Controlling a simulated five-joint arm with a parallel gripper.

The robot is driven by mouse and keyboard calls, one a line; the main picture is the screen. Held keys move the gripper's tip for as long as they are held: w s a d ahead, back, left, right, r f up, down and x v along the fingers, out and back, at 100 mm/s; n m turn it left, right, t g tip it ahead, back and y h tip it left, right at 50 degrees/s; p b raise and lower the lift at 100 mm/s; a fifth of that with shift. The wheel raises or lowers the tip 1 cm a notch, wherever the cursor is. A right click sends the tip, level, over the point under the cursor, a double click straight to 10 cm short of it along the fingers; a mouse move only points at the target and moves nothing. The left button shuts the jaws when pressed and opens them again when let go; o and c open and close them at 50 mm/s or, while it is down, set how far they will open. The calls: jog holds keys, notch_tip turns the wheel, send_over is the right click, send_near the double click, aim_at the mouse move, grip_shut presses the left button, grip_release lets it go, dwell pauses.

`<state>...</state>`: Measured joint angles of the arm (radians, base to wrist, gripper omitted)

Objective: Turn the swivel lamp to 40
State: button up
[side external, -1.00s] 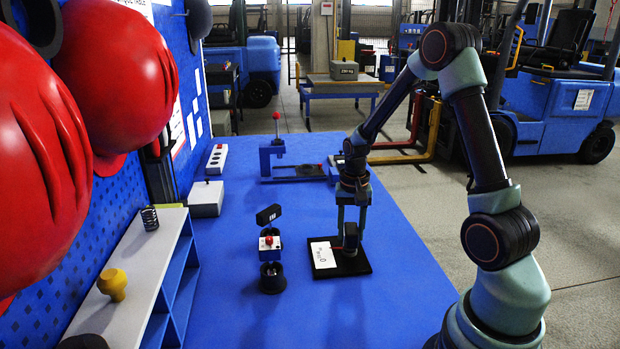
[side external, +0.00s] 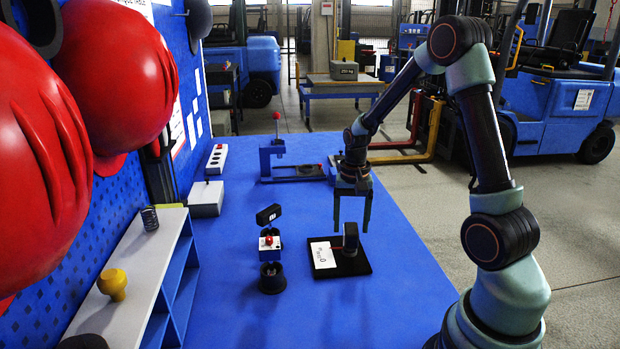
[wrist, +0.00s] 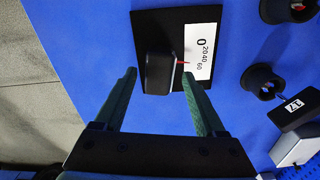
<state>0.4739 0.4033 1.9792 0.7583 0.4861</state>
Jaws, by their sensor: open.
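The swivel lamp (side external: 350,238) is a dark upright block on a black base plate (side external: 358,268) that lies on the blue table. In the wrist view the lamp (wrist: 158,73) has a red pointer (wrist: 184,62) reaching toward a white scale card (wrist: 203,52) marked 0, 20, 40, 60. The pointer lies toward the 40 and 60 figures; I cannot tell its exact reading. My gripper (side external: 351,229) is open and empty, above the lamp. In the wrist view its fingers (wrist: 158,73) appear on either side of the lamp, apart from it.
A blue frame with a red knob (side external: 277,150) stands farther back. A white-topped shelf (side external: 135,275) lines the left. The right front table is clear.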

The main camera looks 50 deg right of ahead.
aim_at(351, 228)
notch_tip(351, 228, up, 10)
dwell(0.3)
jog(key=s+a+r+n+t, duration=0.2)
jog(key=a+n, duration=0.3)
jog(key=a, duration=0.4)
jog(key=s+a+r+n+t, duration=0.3)
jog(key=s+a+r+n, duration=0.1)
jog(key=a, duration=0.4)
jog(key=shift+a+r+n+t, duration=0.35)
jog(key=shift+r+n, duration=0.35)
jog(key=shift+n, duration=0.3)
